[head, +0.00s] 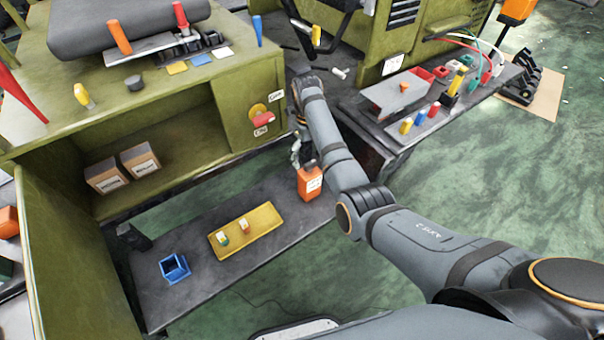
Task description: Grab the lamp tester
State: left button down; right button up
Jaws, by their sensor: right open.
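An orange box-shaped device with a dark top and a white label, which looks like the lamp tester (310,184), stands upright at the right end of the low dark bench in the head view. My right arm reaches in from the lower right and bends down beyond it. My right gripper (299,153) is open, just above and slightly left of the device's top. It is small and partly hidden by my arm, so I cannot tell whether it touches the device. My left gripper is not in view.
The low bench (205,290) also holds a yellow tray (262,241) with two small parts and a blue open box (174,268). A green cabinet (70,135) with two cartons stands behind. A side table (436,122) with coloured parts stands right. Green floor is free at right.

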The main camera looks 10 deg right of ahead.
aim_at(309, 162)
jog(key=shift+w+a+r, duration=0.1)
jog(key=shift+w+r, duration=0.05)
jog(key=shift+w, duration=0.6)
jog(key=shift+f+m, duration=0.3)
jog(key=shift+f, duration=0.1)
jog(key=f, duration=0.1)
jog(key=s+f, duration=0.1)
jog(key=f, duration=0.1)
jog(key=shift+f, duration=0.6)
jog(key=f, duration=0.4)
jog(key=shift+s+d+f, duration=0.2)
jog(key=shift+s+f, duration=0.15)
jog(key=shift+s, duration=0.05)
jog(key=shift+f, duration=0.2)
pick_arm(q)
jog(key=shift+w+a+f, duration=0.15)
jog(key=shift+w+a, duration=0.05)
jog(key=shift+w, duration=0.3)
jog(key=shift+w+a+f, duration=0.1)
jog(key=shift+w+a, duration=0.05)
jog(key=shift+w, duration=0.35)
pick_arm(e)
jog(key=shift+r, duration=0.1)
grip_shut()
